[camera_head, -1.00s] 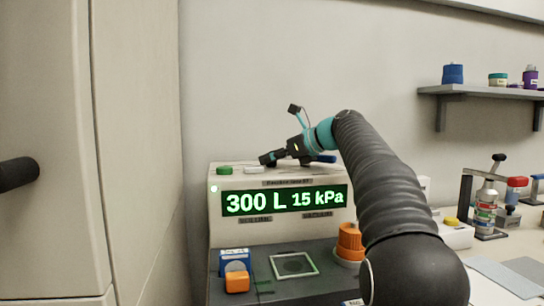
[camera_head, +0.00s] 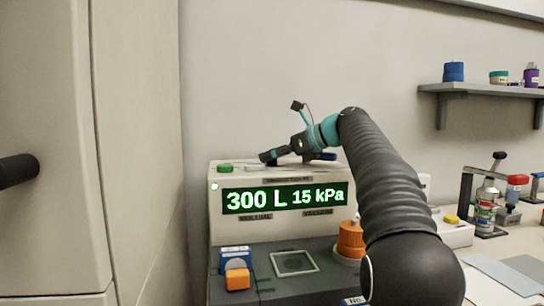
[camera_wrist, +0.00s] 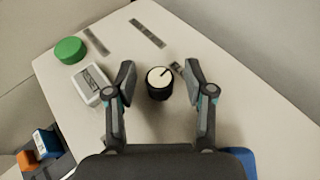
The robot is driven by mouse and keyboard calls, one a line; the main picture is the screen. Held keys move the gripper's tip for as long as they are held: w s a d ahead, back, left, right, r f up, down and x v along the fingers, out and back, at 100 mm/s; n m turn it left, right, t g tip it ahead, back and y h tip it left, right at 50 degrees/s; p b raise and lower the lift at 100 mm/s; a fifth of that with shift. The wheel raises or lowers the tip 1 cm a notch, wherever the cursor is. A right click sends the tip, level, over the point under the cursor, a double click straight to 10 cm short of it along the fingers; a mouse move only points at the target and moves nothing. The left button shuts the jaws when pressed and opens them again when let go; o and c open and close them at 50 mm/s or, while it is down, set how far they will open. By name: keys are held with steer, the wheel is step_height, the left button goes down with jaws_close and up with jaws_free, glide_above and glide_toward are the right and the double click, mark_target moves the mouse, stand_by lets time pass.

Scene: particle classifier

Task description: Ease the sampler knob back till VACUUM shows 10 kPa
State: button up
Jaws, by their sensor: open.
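The sampler (camera_head: 230,232) is a pale box with a green-lit display (camera_head: 284,198) that reads 300 L and 15 kPa. In the wrist view the knob (camera_wrist: 159,84) is black with a white top and a dark pointer line, standing on the sampler's pale top. My gripper (camera_wrist: 160,80) is open, with one finger on each side of the knob and a gap showing on both sides. In the head view my gripper (camera_head: 272,157) is low over the sampler's top, and the knob cannot be made out there.
On the sampler's top, a green button (camera_wrist: 70,50) and a small white display unit (camera_wrist: 90,84) lie left of the knob. A shelf (camera_head: 480,91) is at right.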

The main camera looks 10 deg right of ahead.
steer(key=v, duration=1.1)
steer(key=shift+s+d, duration=0.15)
steer(key=shift+d, duration=0.05)
steer(key=shift+r, duration=0.1)
